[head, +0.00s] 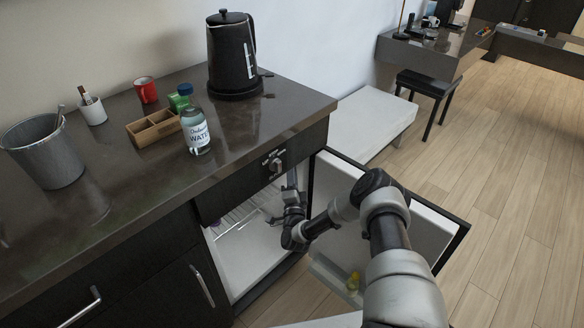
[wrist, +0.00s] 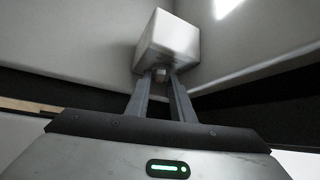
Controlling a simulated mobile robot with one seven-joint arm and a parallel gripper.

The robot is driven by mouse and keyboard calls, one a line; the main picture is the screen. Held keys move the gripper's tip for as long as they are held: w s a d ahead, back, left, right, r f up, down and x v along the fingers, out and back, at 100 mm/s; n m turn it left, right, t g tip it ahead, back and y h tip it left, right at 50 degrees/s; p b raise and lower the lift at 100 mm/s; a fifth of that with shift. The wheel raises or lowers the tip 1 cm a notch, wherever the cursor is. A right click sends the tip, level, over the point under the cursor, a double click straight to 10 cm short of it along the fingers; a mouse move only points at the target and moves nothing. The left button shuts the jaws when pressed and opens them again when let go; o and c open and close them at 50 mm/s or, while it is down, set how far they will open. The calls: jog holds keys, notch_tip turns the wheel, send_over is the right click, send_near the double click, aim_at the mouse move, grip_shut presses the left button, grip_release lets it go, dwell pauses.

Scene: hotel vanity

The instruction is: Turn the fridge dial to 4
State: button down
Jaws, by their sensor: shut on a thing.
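In the wrist view, a pale box-shaped housing (wrist: 168,42) hangs in the upper corner of a light-walled space, apparently the inside of the fridge. A small grey knob (wrist: 160,74), likely the fridge dial, is at its lower end. My gripper (wrist: 161,80) has both fingers around this knob and is shut on it. No number or pointer on it can be read. In the head view, my gripper (head: 292,181) points up at the top of the open fridge (head: 243,262), just below the counter front, and its fingertips cannot be made out.
The fridge door (head: 405,205) stands open to the right, behind my arm. A metal knob (head: 277,164) with small white markings is on the panel above the fridge. A kettle (head: 229,60), a water bottle (head: 196,132) and a wooden box (head: 153,128) stand on the counter.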

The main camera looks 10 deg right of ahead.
jog(key=shift+m+g, duration=0.4)
jog(key=c, duration=1.8)
grip_release()
jog(key=shift+s, duration=0.1)
jog(key=p+v, duration=0.3)
jog(key=v, duration=1.4)
jog(key=shift+a, duration=0.15)
jog(key=shift+s+f, duration=0.15)
jog(key=shift+s, duration=0.05)
